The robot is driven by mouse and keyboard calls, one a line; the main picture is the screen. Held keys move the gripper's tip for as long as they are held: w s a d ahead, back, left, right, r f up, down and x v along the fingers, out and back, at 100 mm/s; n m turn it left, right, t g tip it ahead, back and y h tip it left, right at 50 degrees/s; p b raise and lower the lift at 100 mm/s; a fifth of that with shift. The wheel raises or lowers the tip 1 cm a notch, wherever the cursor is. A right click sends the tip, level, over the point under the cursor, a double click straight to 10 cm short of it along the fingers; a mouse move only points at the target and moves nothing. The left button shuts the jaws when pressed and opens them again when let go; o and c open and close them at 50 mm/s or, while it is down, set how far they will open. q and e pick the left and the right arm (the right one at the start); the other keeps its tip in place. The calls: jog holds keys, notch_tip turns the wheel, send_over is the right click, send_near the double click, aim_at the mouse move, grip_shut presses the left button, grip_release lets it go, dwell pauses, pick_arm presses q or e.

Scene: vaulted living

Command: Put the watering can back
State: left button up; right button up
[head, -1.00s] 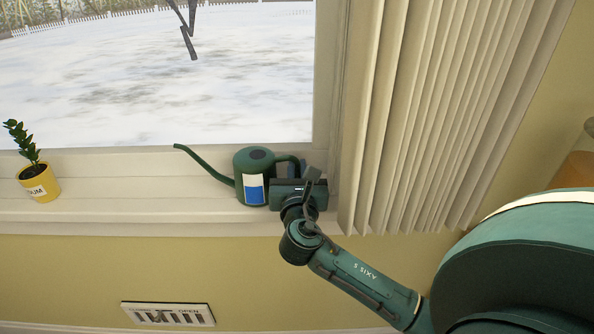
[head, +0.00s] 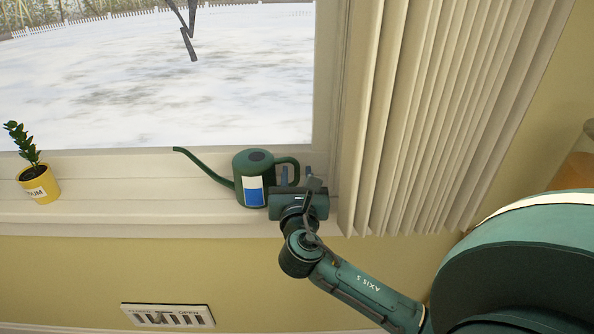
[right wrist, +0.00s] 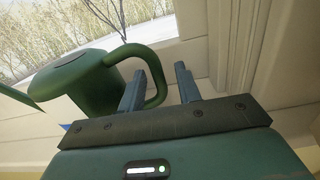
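The green watering can (head: 240,172), with a white and blue patch, stands upright on the window sill (head: 120,200). Its long spout points left and its loop handle (head: 291,162) faces right. My right gripper (head: 296,176) is at the handle side of the can. In the right wrist view its two grey-blue fingers (right wrist: 160,88) are apart, and the outer bend of the handle shows between them in the picture. I cannot tell whether either finger touches the handle. The can also shows in the right wrist view (right wrist: 88,85). My left gripper is not in view.
A yellow pot (head: 40,187) with a green plant stands at the left of the sill. Pale vertical blinds (head: 430,110) hang close to the right of my gripper. A white vent (head: 168,315) is low on the wall. The sill between pot and can is clear.

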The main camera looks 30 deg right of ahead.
jog(key=v, duration=1)
jog(key=s+a+f+m+g+y, duration=0.2)
jog(key=a+f+m+y, duration=0.15)
jog(key=f+m, duration=0.2)
jog(key=s+a+f+m+g+y, duration=0.1)
jog(key=a+f+m+y, duration=0.3)
jog(key=f, duration=0.3)
jog(key=s+a+f+m+y, duration=0.4)
jog(key=s+a+m+y, duration=0.1)
jog(key=m, duration=1.2)
jog(key=shift+s+g+y, duration=0.4)
jog(key=shift+s+y, duration=0.15)
jog(key=shift+s, duration=0.3)
jog(key=shift+a+m, duration=0.15)
jog(key=shift+m, duration=0.1)
